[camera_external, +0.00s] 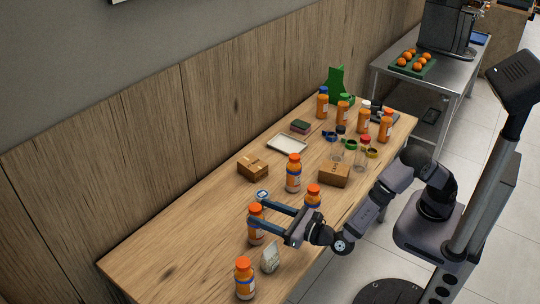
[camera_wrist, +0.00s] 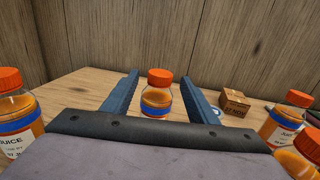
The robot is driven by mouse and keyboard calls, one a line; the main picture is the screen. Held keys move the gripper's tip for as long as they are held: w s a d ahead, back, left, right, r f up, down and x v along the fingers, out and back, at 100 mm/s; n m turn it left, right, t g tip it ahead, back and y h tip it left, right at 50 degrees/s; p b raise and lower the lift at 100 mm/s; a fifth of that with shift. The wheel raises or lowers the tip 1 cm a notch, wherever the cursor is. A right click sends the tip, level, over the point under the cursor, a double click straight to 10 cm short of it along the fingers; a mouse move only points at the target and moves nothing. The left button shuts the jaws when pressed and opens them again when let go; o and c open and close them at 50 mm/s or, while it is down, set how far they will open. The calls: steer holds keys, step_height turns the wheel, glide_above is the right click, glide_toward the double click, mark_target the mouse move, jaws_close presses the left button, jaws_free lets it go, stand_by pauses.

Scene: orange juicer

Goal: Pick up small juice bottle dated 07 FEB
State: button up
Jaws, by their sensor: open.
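My gripper (camera_external: 258,208) is open over the table, with its two fingers pointing toward the wooden wall. A small orange juice bottle (camera_external: 256,237) with an orange cap stands upright at the fingertips. In the wrist view this bottle (camera_wrist: 157,98) shows centred between the fingers (camera_wrist: 160,79), with gaps on both sides; I cannot tell how deep between them it stands. Its date is not readable. Another juice bottle (camera_wrist: 16,118) stands to the left with a partly visible label, whose date I cannot read. Two more bottles (camera_wrist: 284,122) (camera_wrist: 306,148) stand to the right.
A cardboard box (camera_external: 252,168) lies beyond the gripper, and a second box (camera_external: 334,174) is to the right. Several bottles and jars crowd the far end. The table's left part (camera_external: 175,255) is clear.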

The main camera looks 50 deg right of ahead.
mark_target(250, 207)
steer(key=shift+w+a+p, duration=0.15)
steer(key=shift+w+p, duration=0.1)
steer(key=shift+w, duration=0.95)
steer(key=shift+w+a+p, duration=0.2)
steer(key=shift+w, duration=1.05)
steer(key=shift+w+a+p, duration=0.15)
steer(key=shift+w+p, duration=0.1)
steer(key=shift+w, duration=0.95)
steer(key=shift+r, duration=0.1)
jaws_close()
